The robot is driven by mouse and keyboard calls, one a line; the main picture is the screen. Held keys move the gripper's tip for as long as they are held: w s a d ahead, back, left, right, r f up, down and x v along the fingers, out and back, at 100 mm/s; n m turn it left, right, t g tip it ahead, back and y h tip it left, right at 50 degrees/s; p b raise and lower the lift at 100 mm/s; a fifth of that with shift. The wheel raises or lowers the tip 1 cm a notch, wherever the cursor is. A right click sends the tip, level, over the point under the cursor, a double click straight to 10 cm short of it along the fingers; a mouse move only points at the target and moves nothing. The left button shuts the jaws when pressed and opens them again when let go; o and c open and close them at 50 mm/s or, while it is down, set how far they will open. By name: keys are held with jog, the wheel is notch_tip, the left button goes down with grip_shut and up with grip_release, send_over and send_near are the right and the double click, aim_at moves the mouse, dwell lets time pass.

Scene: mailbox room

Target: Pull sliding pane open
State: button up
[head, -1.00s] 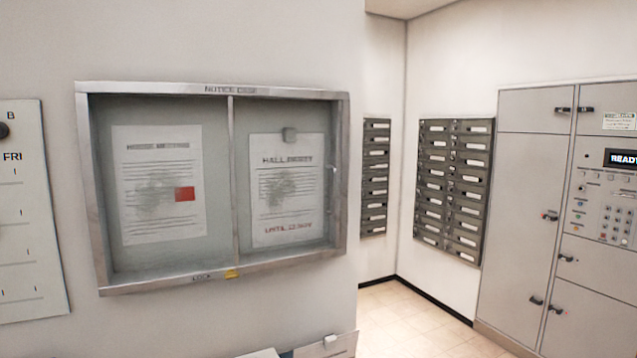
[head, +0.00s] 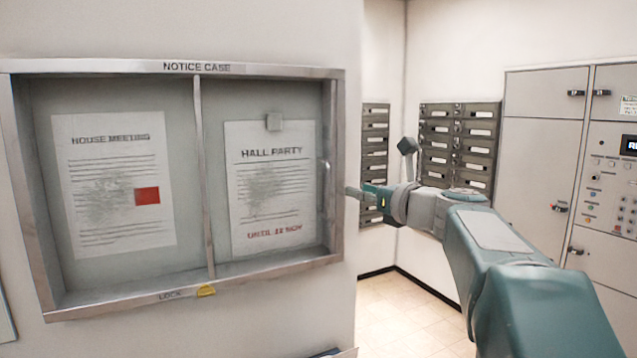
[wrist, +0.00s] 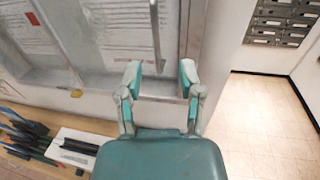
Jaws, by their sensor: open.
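The notice case (head: 190,68) hangs on the wall, with a metal frame and two glazed halves split by a thin upright (head: 203,170). The right pane (head: 300,100) covers the "Hall Party" sheet and looks closed. Its small upright handle (head: 326,178) is near the right frame edge. In the wrist view the handle (wrist: 156,35) is a pale bar just beyond my fingertips. My gripper (wrist: 160,80) is open and empty, its fingers either side of the handle's line. In the head view my gripper (head: 357,193) is right of the case, apart from the handle.
A yellow lock tag (head: 206,290) is on the bottom rail. Below the case, a shelf holds dark items (wrist: 30,135) and a white box (wrist: 75,148). Grey mailboxes (head: 458,145) and lockers (head: 540,150) stand right. Tiled floor (head: 385,310) is clear.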

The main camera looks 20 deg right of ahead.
jog(key=x, duration=0.9)
jog(key=shift+w+a, duration=0.2)
jog(key=shift+w, duration=0.1)
jog(key=shift+a, duration=0.2)
jog(key=shift+c, duration=0.3)
grip_shut()
